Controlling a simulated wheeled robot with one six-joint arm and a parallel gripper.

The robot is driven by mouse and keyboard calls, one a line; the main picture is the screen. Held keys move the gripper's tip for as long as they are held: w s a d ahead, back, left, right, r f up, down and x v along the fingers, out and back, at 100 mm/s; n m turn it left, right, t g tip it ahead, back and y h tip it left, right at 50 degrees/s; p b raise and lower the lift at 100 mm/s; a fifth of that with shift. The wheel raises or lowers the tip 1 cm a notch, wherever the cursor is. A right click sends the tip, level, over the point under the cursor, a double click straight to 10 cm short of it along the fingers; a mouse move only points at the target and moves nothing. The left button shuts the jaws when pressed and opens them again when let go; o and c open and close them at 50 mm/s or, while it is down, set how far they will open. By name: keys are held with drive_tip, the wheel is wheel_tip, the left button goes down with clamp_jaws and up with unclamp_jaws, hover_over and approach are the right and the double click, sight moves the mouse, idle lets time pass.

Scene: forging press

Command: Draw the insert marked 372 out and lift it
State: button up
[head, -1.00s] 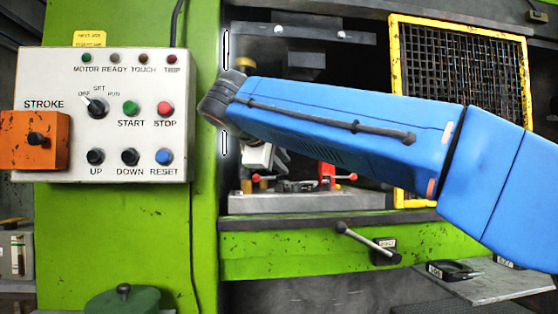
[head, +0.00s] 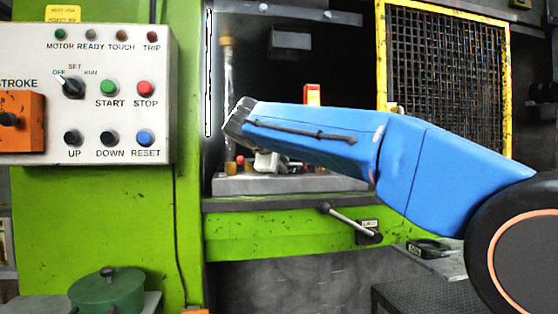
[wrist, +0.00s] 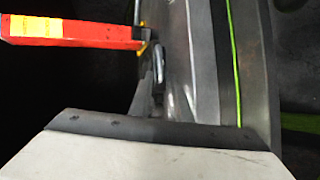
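No number 372 is readable in any view, so I cannot tell which part is the insert. My gripper (head: 266,163) shows only as a small pale piece under the blue arm, low in the press opening and just above the grey bed (head: 290,184). In the wrist view, its pale body fills the bottom; whether its fingers are open or shut is unclear. A red upright piece (head: 312,95) stands behind my arm. A red bar with a yellow label (wrist: 75,30) lies at upper left in the wrist view, apart from the gripper body.
A yellow-framed mesh guard (head: 447,75) stands right of the opening. The control panel (head: 85,90) is at left. A lever (head: 345,221) juts from the green front below the bed. A green lidded pot (head: 108,290) stands at lower left.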

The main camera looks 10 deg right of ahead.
drive_tip(key=shift+w+d+f, duration=0.2)
drive_tip(key=shift+w, duration=0.15)
clamp_jaws()
idle(1.3)
